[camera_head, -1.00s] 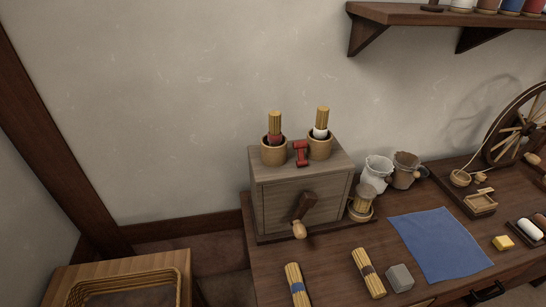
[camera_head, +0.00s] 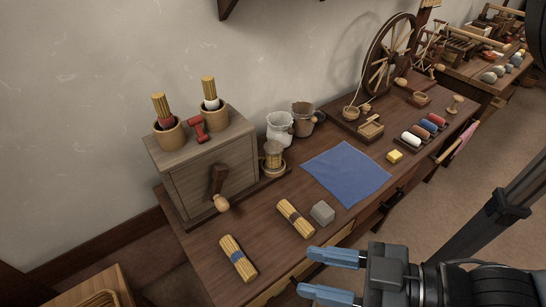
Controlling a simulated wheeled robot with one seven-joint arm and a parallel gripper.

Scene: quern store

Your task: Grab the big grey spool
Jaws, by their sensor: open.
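I cannot make out a big grey spool for certain. A small rack (camera_head: 424,136) on the table holds several spools or rolls in white, red and blue. Grey rounded things (camera_head: 489,77) lie on a farther table, too small to identify. A grey block (camera_head: 322,212) lies near the table's front edge; it looks like a plain cube, not a spool. My gripper (camera_head: 306,272) is at the bottom of the view, its two blue fingers apart and empty, pointing left, in front of the table and near the block in the picture.
The wooden table (camera_head: 285,232) also bears a cranked box (camera_head: 210,175), straw bundles (camera_head: 238,258), a blue cloth (camera_head: 345,173), a yellow block (camera_head: 394,156), cups (camera_head: 280,128) and a spinning wheel (camera_head: 388,52). The floor (camera_head: 440,210) at the right looks mostly clear.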

